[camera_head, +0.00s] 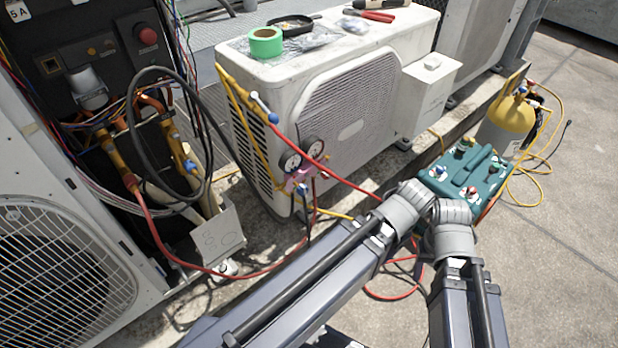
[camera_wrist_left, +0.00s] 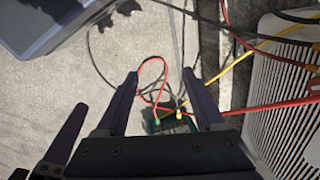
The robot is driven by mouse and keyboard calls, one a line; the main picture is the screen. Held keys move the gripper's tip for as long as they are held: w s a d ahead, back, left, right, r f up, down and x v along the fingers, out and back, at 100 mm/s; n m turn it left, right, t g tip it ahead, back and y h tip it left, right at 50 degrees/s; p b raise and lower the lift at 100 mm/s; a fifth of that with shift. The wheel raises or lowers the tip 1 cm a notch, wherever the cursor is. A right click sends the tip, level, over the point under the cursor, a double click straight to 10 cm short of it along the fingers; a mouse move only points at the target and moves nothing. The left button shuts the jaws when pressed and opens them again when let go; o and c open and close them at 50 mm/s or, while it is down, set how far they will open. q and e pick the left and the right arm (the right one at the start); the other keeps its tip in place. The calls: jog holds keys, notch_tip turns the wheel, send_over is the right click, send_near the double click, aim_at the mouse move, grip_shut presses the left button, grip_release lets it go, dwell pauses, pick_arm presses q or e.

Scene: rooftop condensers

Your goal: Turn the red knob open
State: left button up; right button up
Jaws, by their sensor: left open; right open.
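The teal box (camera_head: 436,185) at centre right has small red, blue, yellow and green parts on top, with a red knob-like part (camera_head: 462,188) at its near side. A larger round red knob (camera_head: 147,33) is on the dark panel at upper left. I cannot tell which is the task's knob. My left gripper (camera_wrist_left: 162,85) is open in the left wrist view, nothing between its fingers; a teal box shows below it. My grey arm links cross the lower head view. No right fingertips show clearly there.
A pink manifold (camera_head: 299,180) with two gauges and red and yellow hoses hangs in front of the white condenser (camera_head: 412,25). Green tape (camera_head: 265,42) and tools lie on the condenser. A yellow cylinder (camera_head: 511,118) stands beyond the teal box.

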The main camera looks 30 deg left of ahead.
pick_arm(q)
jog(key=w+a+r+m+t+y+b, duration=0.1)
jog(key=w+a+r+m+y+b, duration=0.1)
jog(key=w+a+m+y+b, duration=1)
jog(key=w+a+m, duration=0.3)
jog(key=w+m, duration=0.1)
jog(key=m, duration=0.6)
jog(key=shift+y, duration=0.3)
pick_arm(e)
notch_tip(320, 180, down, 13)
jog(key=shift+s+a, duration=0.2)
jog(key=shift+a, duration=0.1)
pick_arm(q)
jog(key=shift+a, duration=0.1)
pick_arm(e)
jog(key=shift+f, duration=0.15)
